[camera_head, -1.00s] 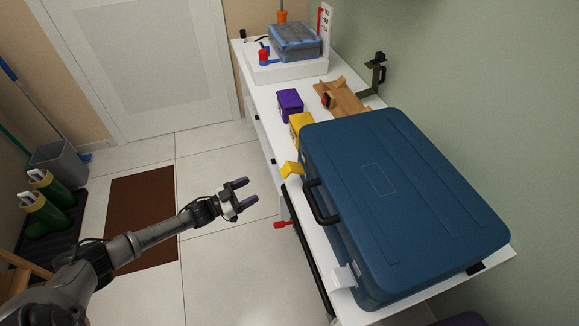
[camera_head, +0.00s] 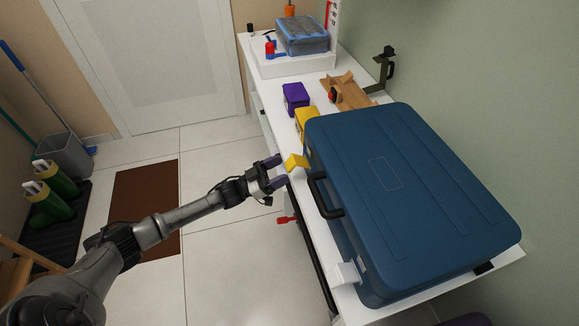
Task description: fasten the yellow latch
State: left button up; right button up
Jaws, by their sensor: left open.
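The yellow latch (camera_head: 296,162) sticks out from the front side of the blue suitcase (camera_head: 400,190), near its far corner. The suitcase lies flat with its lid down on the white counter. My left gripper (camera_head: 279,171) is open, its dark purple fingertips just left of the yellow latch. Whether a fingertip touches the latch I cannot tell. A white latch (camera_head: 346,274) sits on the same front side near the close corner, and a black handle (camera_head: 325,195) is between the two latches. My right gripper is not in view.
A yellow box (camera_head: 307,122) and a purple box (camera_head: 296,98) stand beyond the suitcase on the counter (camera_head: 258,75). A red lever (camera_head: 287,219) juts from the counter's front.

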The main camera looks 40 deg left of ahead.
aim_at(286, 166)
pick_arm(q)
jog(key=shift+b+x, duration=0.35)
jog(key=shift+x, duration=1.6)
jog(key=shift+f, duration=0.1)
